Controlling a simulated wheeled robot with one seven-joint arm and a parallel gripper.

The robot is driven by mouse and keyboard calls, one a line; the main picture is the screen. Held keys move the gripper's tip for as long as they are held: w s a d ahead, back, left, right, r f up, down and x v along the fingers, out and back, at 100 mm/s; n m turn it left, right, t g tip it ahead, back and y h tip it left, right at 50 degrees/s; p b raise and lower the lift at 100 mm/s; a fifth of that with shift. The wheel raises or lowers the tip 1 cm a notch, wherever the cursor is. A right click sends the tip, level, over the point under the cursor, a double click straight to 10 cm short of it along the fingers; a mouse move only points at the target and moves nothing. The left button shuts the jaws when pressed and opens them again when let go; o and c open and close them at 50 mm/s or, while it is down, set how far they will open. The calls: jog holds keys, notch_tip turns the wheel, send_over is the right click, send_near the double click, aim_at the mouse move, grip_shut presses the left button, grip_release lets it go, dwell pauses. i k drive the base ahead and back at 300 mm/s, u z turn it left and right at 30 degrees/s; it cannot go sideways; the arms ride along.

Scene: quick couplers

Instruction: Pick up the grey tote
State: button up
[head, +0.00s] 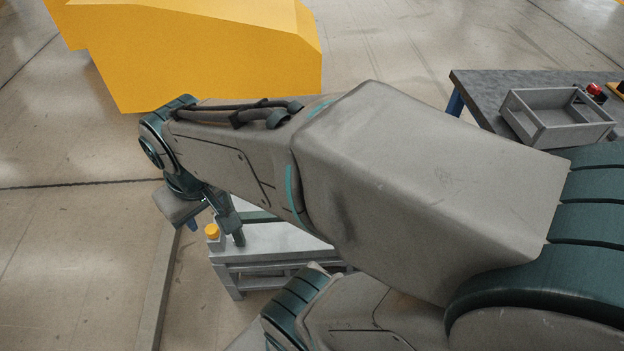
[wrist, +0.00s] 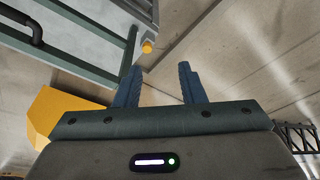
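The grey tote (head: 574,136) is an open-topped box with low walls. It stands on a dark-topped table (head: 480,85) at the right of the head view and does not show in the wrist view. My gripper (head: 215,232) is far to the left of it, beside a grey bench. In the wrist view, the two blue fingers of my gripper (wrist: 160,76) stand apart with nothing between them, so it is open and empty. My arm crosses the middle of the head view and hides part of the floor between.
A small orange-capped item (head: 212,230) is at the left end of the grey bench (head: 255,243), close to my gripper. A red item (head: 594,89) sits behind the tote. A big yellow block (head: 200,45) stands on the floor at the back left. The floor at the back centre is clear.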

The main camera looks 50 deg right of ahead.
aim_at(541, 118)
jog(key=z, duration=3.35)
jog(key=k, duration=0.2)
jog(key=u, duration=0.15)
